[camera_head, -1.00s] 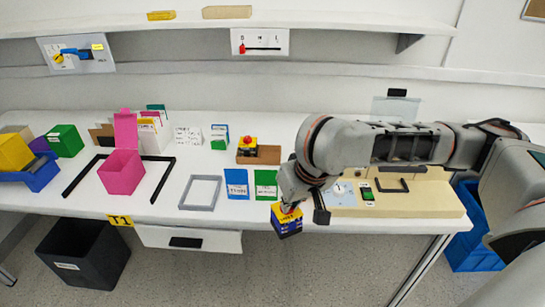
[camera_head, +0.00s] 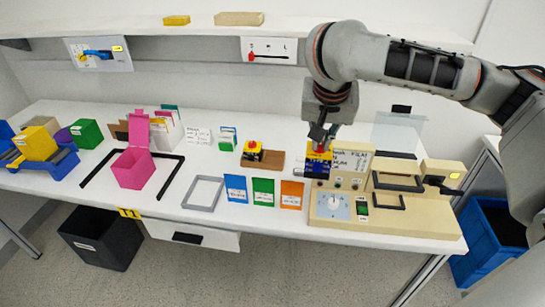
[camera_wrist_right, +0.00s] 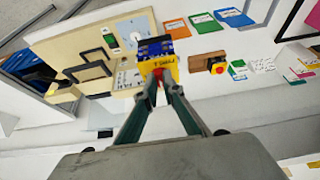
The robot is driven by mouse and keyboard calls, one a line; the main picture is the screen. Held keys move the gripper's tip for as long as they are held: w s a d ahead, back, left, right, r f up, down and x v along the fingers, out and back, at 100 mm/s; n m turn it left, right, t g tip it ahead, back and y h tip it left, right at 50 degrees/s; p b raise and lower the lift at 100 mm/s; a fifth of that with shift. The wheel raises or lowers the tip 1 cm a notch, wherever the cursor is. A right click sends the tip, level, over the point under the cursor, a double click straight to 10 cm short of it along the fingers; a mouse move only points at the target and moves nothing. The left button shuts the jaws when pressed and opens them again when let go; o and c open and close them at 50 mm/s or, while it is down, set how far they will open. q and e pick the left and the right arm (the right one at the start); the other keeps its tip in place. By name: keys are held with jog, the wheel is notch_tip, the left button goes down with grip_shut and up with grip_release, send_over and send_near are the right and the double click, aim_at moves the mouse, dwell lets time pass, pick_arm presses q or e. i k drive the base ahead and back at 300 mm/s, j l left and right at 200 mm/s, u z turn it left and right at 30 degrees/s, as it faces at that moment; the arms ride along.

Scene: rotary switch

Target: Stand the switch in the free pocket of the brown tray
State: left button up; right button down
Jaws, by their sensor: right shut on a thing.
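The switch (camera_head: 318,158) is a yellow and dark blue block with a red knob on top. My right gripper (camera_head: 319,138) points down and is shut on its red knob, holding it upright beside the beige machine's back left corner. The right wrist view also shows the switch (camera_wrist_right: 157,52) at the fingertips (camera_wrist_right: 158,80), seemingly above the table. The brown tray (camera_head: 273,162) lies to the left of the held switch. A similar yellow block with a red knob (camera_head: 253,149) stands in its left part; the right part looks bare. My left gripper is not in view.
The beige machine (camera_head: 405,222) with dial and handles is at the right. A pink bin (camera_head: 133,168) and grey frame (camera_head: 203,192) are further left. A shelf (camera_head: 210,31) runs above the back.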

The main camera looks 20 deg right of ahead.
aim_at(263, 159)
jog(key=i, duration=0.95)
